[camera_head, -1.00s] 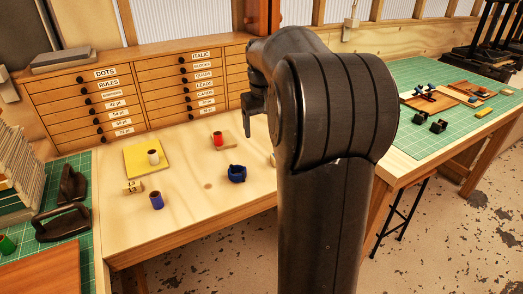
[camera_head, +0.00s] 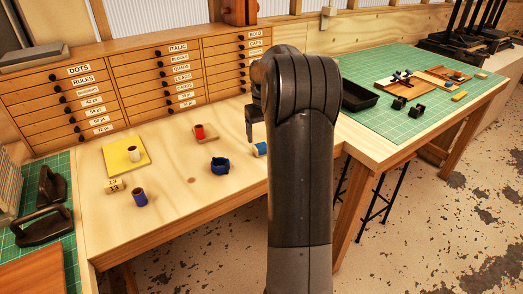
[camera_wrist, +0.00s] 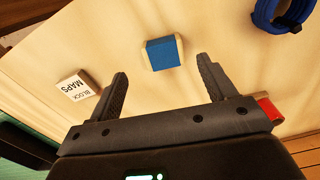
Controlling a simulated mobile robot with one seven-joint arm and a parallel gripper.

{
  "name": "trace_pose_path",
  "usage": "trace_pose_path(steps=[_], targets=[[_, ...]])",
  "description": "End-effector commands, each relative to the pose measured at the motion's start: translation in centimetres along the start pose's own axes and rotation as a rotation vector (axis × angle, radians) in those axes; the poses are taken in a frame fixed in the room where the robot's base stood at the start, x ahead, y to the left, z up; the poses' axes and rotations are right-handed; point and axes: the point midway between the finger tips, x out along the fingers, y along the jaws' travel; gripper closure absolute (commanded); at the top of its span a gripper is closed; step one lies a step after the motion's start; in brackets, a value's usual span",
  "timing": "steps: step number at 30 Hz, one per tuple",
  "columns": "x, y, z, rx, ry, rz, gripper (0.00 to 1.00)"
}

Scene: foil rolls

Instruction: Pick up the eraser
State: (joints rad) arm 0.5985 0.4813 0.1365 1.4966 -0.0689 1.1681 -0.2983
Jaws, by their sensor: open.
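A small block with a blue face and pale sides (camera_wrist: 163,53), which looks like the eraser, lies on the wooden bench top. In the head view its blue part (camera_head: 260,149) shows beside my dark arm, which hides the rest. My gripper (camera_wrist: 163,68) is open and empty. In the wrist view the block appears ahead of the gap between the two fingers, roughly centred; contact is not visible. In the head view my gripper (camera_head: 254,132) hangs above the bench, just behind and left of the block.
A block labelled "BLOCK MAPS" (camera_wrist: 78,86) lies left in the wrist view. A blue ring (camera_head: 220,165), a red roll (camera_head: 199,132), a purple roll (camera_head: 140,197) and a yellow pad (camera_head: 121,160) share the bench. Drawers (camera_head: 105,92) stand behind. A black tray (camera_head: 359,96) is at right.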

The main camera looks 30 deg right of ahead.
Motion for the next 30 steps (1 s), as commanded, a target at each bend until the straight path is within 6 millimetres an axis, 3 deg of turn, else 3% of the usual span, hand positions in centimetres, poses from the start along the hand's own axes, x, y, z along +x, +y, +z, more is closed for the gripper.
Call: trace_pose_path(steps=[9, 17, 30], targets=[[4.3, -0.5, -0.3, 0.000, -0.001, -0.001, 0.24], [4.6, -0.5, -0.3, 0.000, 0.000, 0.000, 0.24], [4.6, -0.5, -0.3, 0.000, 0.000, 0.000, 0.58]])
